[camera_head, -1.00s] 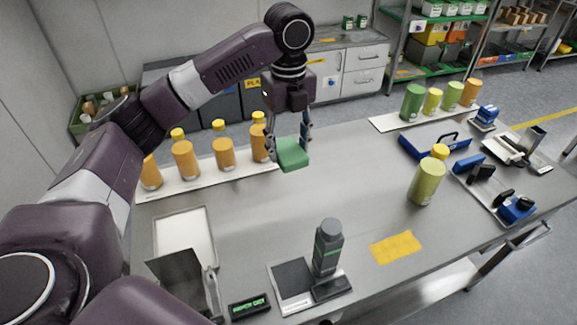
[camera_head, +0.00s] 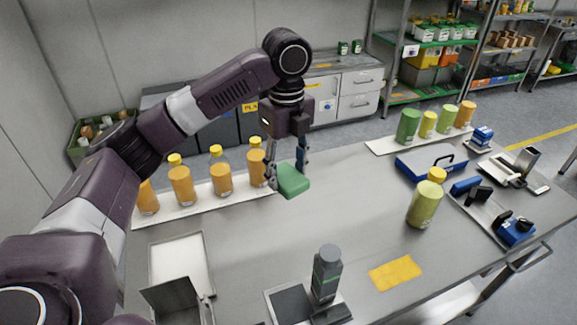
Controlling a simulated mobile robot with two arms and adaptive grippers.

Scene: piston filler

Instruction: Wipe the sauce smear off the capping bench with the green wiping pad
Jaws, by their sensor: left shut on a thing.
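My left gripper (camera_head: 286,172) is shut on the green wiping pad (camera_head: 294,181). The pad is tilted, over the bench beside the right end of the row of orange bottles. I cannot tell whether it touches the steel capping bench (camera_head: 320,220). A flat yellow patch with uneven edges (camera_head: 396,273) lies at the front right of the bench; I cannot tell whether it is a cloth or sauce. No other sauce smear is clear. My right gripper is out of view.
A green-yellow bottle (camera_head: 425,202) stands right of centre, near a blue tray (camera_head: 430,165). A dark grey cylinder (camera_head: 326,272) stands in front. The bench middle is clear.

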